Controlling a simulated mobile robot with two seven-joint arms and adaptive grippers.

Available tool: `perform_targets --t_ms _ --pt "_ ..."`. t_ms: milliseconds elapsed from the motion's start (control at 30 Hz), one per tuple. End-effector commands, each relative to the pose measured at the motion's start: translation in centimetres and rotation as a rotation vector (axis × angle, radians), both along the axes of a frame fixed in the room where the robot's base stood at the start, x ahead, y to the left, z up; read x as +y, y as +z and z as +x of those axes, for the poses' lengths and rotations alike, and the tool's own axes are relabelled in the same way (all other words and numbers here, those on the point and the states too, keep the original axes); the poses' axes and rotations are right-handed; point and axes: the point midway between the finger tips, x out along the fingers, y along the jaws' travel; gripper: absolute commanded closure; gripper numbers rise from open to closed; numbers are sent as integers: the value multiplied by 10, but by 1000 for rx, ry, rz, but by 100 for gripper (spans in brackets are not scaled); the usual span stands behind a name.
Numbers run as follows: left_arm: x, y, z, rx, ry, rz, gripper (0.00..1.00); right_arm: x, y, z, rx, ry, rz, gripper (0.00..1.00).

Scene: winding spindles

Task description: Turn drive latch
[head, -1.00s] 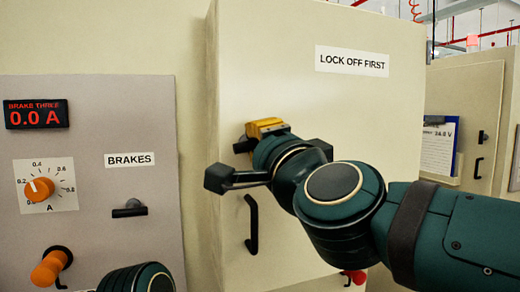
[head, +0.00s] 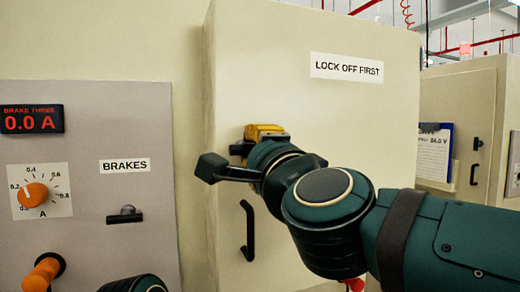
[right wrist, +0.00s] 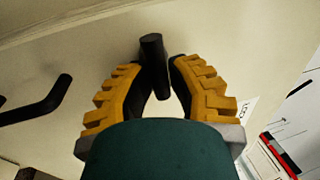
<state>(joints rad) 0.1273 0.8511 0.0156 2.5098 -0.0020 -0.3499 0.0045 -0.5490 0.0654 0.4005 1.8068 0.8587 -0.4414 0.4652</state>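The drive latch is a short black handle on the cream cabinet door (head: 360,140) marked LOCK OFF FIRST. In the head view my right gripper (head: 264,132) covers most of it; a dark bit shows at the gripper's left. In the right wrist view the latch (right wrist: 153,62) stands between the two yellow fingers of the right gripper (right wrist: 160,75). My left gripper is out of view; only a dark green arm part shows at the bottom.
A black door handle (head: 248,230) is below the latch. A grey panel (head: 90,180) at left carries a red display (head: 32,119), an orange dial (head: 33,195), a black BRAKES switch (head: 124,215) and an orange knob (head: 42,274). Another cabinet (head: 460,130) stands at right.

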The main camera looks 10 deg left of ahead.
Motion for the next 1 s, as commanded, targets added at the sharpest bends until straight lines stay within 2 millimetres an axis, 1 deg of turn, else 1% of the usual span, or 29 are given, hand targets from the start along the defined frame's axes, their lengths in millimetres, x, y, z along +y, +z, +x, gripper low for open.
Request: perform_targets --t_ms 33,67,367,467,567,900,1000 --pt "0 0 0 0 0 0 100 0 -1 0 1 0 -1 62" --pt "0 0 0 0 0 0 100 0 -1 0 1 0 -1 54" --pt "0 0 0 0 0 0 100 -1 0 0 -1 0 0 54" --pt "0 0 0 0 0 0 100 -3 0 -4 -2 0 -1 54" --pt "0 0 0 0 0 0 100 -9 -2 -13 -3 0 -1 54" --pt "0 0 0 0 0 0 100 -44 -14 -65 -5 -2 -1 54" --pt "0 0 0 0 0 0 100 -53 -18 -77 -3 -2 0 54"
